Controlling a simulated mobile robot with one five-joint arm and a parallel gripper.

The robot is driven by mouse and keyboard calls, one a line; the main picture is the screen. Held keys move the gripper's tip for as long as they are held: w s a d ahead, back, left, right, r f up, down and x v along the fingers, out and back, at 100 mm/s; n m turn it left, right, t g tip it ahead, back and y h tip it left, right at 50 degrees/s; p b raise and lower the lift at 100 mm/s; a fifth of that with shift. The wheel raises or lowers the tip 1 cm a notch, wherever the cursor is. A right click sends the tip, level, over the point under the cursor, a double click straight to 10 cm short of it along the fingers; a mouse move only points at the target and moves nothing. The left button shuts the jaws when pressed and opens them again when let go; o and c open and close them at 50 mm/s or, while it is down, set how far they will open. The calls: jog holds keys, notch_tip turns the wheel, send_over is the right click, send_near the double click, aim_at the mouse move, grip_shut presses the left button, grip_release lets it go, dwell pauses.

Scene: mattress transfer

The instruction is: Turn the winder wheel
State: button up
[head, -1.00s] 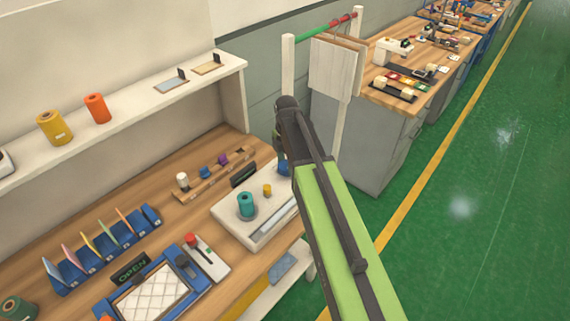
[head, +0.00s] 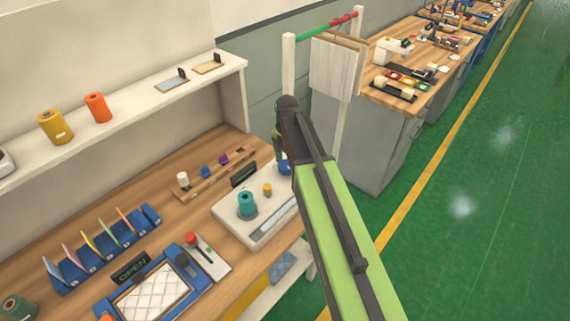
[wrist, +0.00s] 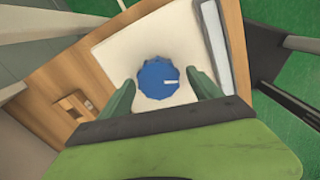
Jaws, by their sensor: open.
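A teal spool (head: 246,205) and a small yellow piece (head: 267,190) stand on the same base (head: 225,211).
A wooden rack (head: 208,178) with small spools lies left of the winder. A blue frame (head: 178,262) with quilted white cloth and a red-knobbed lever plate (head: 207,258) are nearer. A white shelf (head: 140,100) runs above. Green floor (head: 480,200) is free at right.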

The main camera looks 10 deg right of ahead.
aim_at(287, 165)
jog(key=shift+r, duration=0.15)
notch_tip(287, 165, up, 17)
jog(key=p, duration=1.7)
